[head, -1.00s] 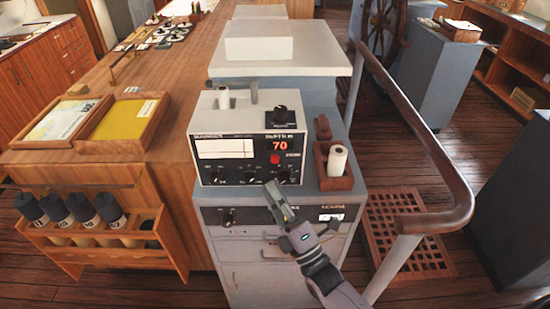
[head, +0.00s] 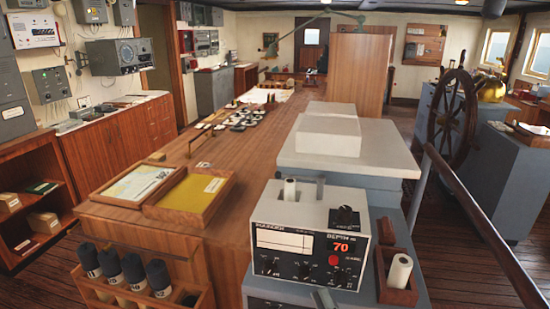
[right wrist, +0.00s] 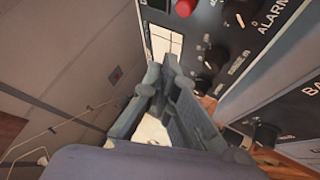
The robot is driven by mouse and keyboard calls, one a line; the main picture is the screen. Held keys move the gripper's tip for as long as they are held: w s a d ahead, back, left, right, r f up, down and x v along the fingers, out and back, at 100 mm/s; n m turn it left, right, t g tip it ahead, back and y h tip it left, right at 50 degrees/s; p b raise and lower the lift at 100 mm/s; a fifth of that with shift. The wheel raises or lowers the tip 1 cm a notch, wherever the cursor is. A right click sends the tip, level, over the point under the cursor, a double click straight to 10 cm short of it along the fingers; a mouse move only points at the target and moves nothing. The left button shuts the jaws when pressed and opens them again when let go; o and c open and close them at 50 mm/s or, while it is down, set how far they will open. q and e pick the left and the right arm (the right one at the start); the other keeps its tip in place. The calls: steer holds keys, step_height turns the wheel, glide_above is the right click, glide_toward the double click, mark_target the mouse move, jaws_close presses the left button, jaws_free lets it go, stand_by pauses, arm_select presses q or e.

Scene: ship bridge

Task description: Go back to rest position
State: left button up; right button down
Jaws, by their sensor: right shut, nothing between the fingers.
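My right gripper (head: 325,299) shows only by its tip at the bottom edge of the head view, in front of the depth sounder. In the right wrist view its fingers (right wrist: 162,80) are shut with nothing held. The depth sounder (head: 296,273) is a grey box with a black panel, a red 70 display, a red button and several knobs. Its panel also shows close by at the upper right of the right wrist view (right wrist: 238,62). I cannot tell whether the gripper touches it. My left gripper is not in view.
A wooden holder (head: 397,290) with a white paper roll stands right of the sounder. A handrail (head: 480,220) runs along the right side, near a ship's wheel (head: 447,115). The chart table (head: 235,150) with paper trays is on the left.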

steer(key=s+d+f+m+g+h, duration=0.1)
steer(key=s+f+m+g+h, duration=0.15)
steer(key=f+m+g, duration=0.3)
steer(key=s+d+f+m+g+h, duration=0.1)
steer(key=s+f+m+g+h, duration=0.1)
steer(key=s+f+m+g, duration=0.35)
steer(key=s+d+f+m+g+h, duration=0.1)
steer(key=s+d+f+m+g, duration=0.15)
steer(key=s+m+g, duration=0.4)
steer(key=s+d+f+m+g+h, duration=0.1)
steer(key=s+d+f+m+h, duration=0.15)
steer(key=s, duration=0.65)
step_height(320, 180, down, 28)
steer(key=s+g+y+b, duration=0.1)
steer(key=s+b, duration=0.1)
steer(key=s+d+f+g+b, duration=0.1)
steer(key=s+d+f, duration=0.2)
steer(key=s+f, duration=1.3)
steer(key=shift+f+n, duration=0.3)
steer(key=shift+f, duration=0.15)
